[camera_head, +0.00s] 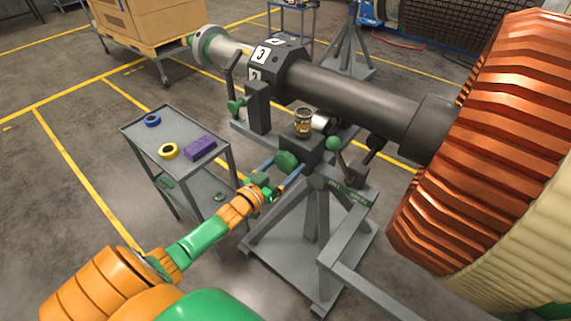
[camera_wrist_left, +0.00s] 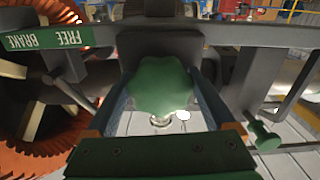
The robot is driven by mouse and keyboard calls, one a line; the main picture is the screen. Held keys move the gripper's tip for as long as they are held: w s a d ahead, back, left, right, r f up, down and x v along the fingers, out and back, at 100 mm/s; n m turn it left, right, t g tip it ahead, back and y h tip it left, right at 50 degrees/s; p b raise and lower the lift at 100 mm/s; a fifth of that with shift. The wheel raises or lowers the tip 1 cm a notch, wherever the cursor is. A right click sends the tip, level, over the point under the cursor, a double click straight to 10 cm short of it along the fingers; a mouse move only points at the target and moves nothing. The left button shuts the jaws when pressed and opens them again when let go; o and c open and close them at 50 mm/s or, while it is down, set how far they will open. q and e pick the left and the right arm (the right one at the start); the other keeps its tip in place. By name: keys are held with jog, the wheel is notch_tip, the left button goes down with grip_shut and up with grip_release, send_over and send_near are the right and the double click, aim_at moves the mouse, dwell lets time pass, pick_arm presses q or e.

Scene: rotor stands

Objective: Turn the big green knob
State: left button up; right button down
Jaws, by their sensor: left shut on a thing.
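The big green knob (camera_head: 286,160) sits on the near face of a dark block on the rotor stand (camera_head: 325,215). My left gripper (camera_head: 279,168) reaches in from the lower left, with its two blue fingers on either side of the knob. In the left wrist view the lobed green knob (camera_wrist_left: 155,87) fills the space between the fingers, and the gripper (camera_wrist_left: 157,95) is shut on it. The knob's far side and shaft are hidden. My right gripper is not in view.
A grey cart (camera_head: 175,135) at left holds blue and yellow tape rolls and a purple box (camera_head: 201,148). A green-ball lever (camera_head: 333,144) stands right of the knob. The copper rotor (camera_head: 480,150) fills the right side. Another green knob (camera_head: 236,105) is farther left.

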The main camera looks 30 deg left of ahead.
pick_arm(q)
jog(key=shift+f+n, duration=0.15)
jog(key=shift+n, duration=0.55)
jog(key=o, duration=1.1)
jog(key=s, duration=0.7)
jog(key=shift+s+a+p, duration=0.1)
jog(key=shift+a+p, duration=0.15)
jog(key=shift+p, duration=0.05)
